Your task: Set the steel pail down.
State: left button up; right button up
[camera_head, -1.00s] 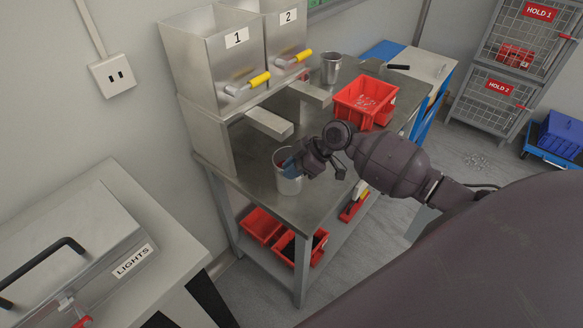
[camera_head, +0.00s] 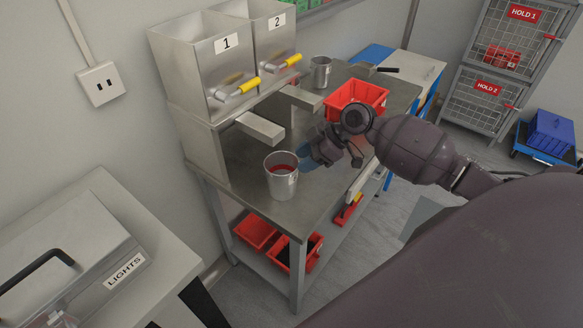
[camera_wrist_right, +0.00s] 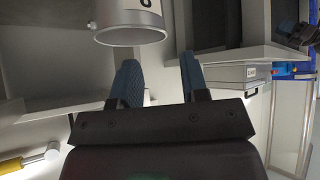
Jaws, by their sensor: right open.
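The steel pail (camera_head: 284,187) stands upright on the steel bench (camera_head: 240,150), near its front left part, with something red inside. In the right wrist view the pail (camera_wrist_right: 128,25) shows at the top, with part of a dark mark on its wall. My right gripper (camera_head: 306,160) is just right of the pail in the head view, apart from it. Its blue fingers (camera_wrist_right: 158,78) are spread with nothing between them. A dark shape with a blue part at the top right of the right wrist view looks like my left gripper (camera_wrist_right: 296,28); its jaws are unclear.
Dispensers 1 (camera_head: 205,65) and 2 (camera_head: 272,35) with yellow handles stand behind the pail. A red bin (camera_head: 355,95) and a second steel pail (camera_head: 320,72) are farther along the bench. The LIGHTS box (camera_head: 75,262) is at lower left.

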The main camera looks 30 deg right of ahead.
jog(key=s+a+f+m+t+h, duration=0.1)
jog(key=s+f+m, duration=0.2)
jog(key=s+f, duration=0.1)
jog(key=s+a+f+m+t+h, duration=0.1)
jog(key=s+f+m+t+h, duration=0.1)
jog(key=s+f, duration=0.2)
jog(key=s+a+f+m+t+h, duration=0.2)
jog(key=s+f+m, duration=0.1)
jog(key=f, duration=0.3)
jog(key=shift+s+f+m, duration=0.3)
jog(key=shift+s+f, duration=0.05)
jog(key=shift+s, duration=0.4)
jog(key=s+a+m+t+h, duration=0.2)
jog(key=s+a+m, duration=0.1)
jog(key=s, duration=0.3)
jog(key=shift+f+h, duration=0.4)
jog(key=shift+s, duration=0.1)
